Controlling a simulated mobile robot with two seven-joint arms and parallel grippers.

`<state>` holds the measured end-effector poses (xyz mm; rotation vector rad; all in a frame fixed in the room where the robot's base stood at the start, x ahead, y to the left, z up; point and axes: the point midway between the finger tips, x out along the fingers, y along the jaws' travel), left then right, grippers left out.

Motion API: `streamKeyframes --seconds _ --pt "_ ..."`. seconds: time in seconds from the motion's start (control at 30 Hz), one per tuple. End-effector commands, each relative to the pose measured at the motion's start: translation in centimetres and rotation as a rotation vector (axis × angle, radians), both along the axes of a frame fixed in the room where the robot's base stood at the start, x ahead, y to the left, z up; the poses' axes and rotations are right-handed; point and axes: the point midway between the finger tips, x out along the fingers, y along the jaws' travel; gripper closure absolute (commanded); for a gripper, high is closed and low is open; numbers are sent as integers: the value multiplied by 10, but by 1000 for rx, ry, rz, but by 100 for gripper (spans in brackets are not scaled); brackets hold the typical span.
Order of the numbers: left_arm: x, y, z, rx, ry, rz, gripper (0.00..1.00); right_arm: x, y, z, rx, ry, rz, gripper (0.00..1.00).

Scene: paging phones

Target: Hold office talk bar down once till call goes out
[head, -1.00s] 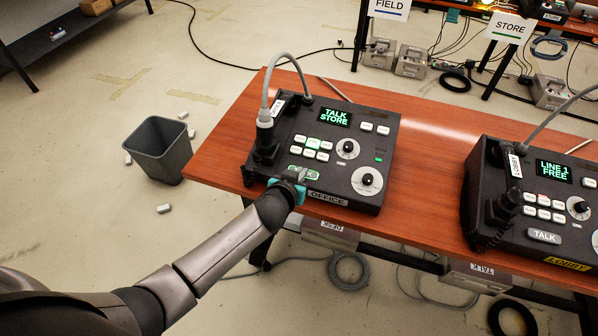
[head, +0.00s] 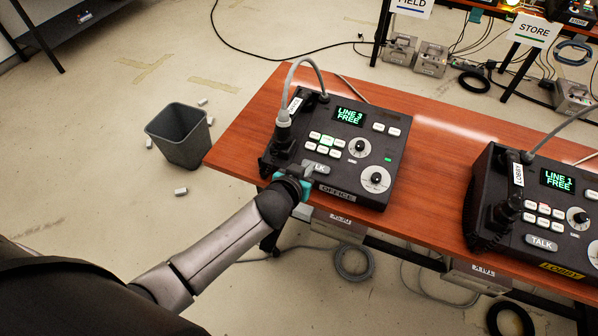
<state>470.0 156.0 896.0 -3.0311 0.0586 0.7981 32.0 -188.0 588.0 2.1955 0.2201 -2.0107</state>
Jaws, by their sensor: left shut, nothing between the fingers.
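The office phone (head: 336,150) is a dark console at the left end of the wooden table, with an OFFICE label on its front edge. Its screen (head: 349,116) reads LINE 3 FREE in green. Its grey talk bar (head: 316,167) shows partly, with its left end hidden by my gripper. My left gripper (head: 304,185), with a teal part, is shut and empty at the front left of the console, just in front of the bar. I cannot tell whether it touches the bar. My right gripper is not in view.
The lobby phone (head: 535,205) stands to the right on the same table (head: 428,195), its screen reading LINE 1 FREE. A gooseneck microphone (head: 283,118) rises at the office phone's left. A grey bin (head: 180,137) stands on the floor left of the table.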

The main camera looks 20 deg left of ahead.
Motion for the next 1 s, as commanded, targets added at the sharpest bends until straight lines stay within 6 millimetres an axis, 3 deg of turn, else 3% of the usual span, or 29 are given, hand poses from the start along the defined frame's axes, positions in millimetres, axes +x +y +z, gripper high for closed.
streamKeyframes --seconds 0.2,0.4,1.0 --pt "-31 1 19 0 -1 0 100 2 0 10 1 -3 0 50" --pt "-48 2 29 1 -1 0 100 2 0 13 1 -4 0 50" --pt "-52 2 32 2 -3 0 100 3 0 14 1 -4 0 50"
